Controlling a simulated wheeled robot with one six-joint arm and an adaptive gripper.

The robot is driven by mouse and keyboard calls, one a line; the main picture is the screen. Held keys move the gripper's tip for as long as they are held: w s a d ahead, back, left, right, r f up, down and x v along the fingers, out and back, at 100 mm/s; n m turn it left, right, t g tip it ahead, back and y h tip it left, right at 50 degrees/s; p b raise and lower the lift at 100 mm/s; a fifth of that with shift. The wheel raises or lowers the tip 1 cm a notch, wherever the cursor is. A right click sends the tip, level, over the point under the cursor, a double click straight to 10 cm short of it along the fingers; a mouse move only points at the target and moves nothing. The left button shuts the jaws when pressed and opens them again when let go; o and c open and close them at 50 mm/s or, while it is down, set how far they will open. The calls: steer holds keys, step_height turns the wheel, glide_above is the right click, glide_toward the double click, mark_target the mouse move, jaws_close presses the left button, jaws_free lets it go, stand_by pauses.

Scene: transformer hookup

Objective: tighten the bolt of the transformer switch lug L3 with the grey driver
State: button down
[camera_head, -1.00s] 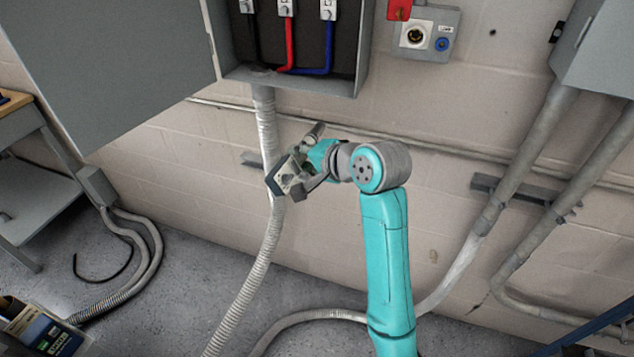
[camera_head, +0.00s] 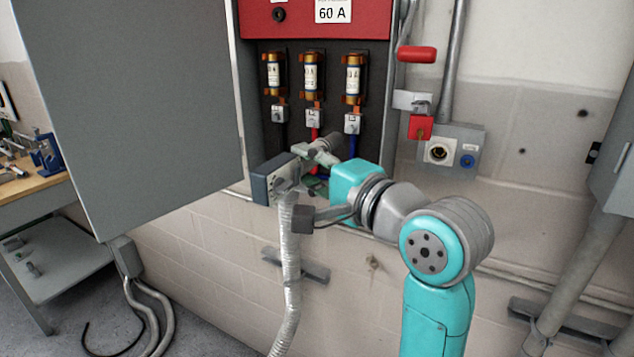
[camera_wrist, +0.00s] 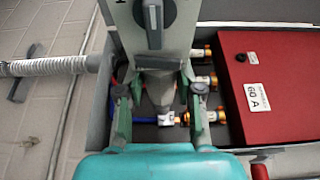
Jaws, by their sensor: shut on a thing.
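The grey driver (camera_head: 275,183) is clamped in my gripper (camera_head: 322,178), with its nose pointing up and right before the lower edge of the open switch box (camera_head: 237,100). In the wrist view the driver (camera_wrist: 153,45) shows a dark dial, and my gripper's two fingers (camera_wrist: 160,105) close on its sides. Three lugs sit in a row under the fuses: left (camera_head: 280,114), middle (camera_head: 312,118) with a red cable, right (camera_head: 352,124) with a blue cable. Their markings are too small to read. The blue-cable lug (camera_wrist: 172,119) also shows beyond the driver in the wrist view. The driver looks apart from the lugs.
The box's large grey door (camera_head: 130,110) stands open at left. A red cover (camera_head: 365,20) marked 60 A is above the fuses. A red handle (camera_head: 417,54), red padlock (camera_head: 420,127) and socket box (camera_head: 455,148) are at right.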

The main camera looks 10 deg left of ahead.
mark_target(331, 149)
steer(key=shift+w+d, duration=0.1)
stand_by(0.3)
steer(key=shift+w+d, duration=0.25)
steer(key=shift+w, duration=0.5)
steer(key=shift+w+d, duration=0.3)
steer(key=shift+w, duration=0.5)
steer(key=shift+w+d, duration=0.25)
steer(key=shift+w, duration=0.5)
steer(key=shift+w+d, duration=0.25)
steer(key=shift+w, duration=0.4)
steer(key=shift+w+d, duration=0.25)
steer(key=shift+w, duration=0.4)
stand_by(2.3)
stand_by(0.4)
steer(key=shift+s+a, duration=0.25)
steer(key=shift+s, duration=0.45)
steer(key=shift+s+a, duration=0.3)
steer(key=shift+s, duration=0.4)
steer(key=shift+s+a, duration=0.25)
steer(key=shift+s, duration=0.45)
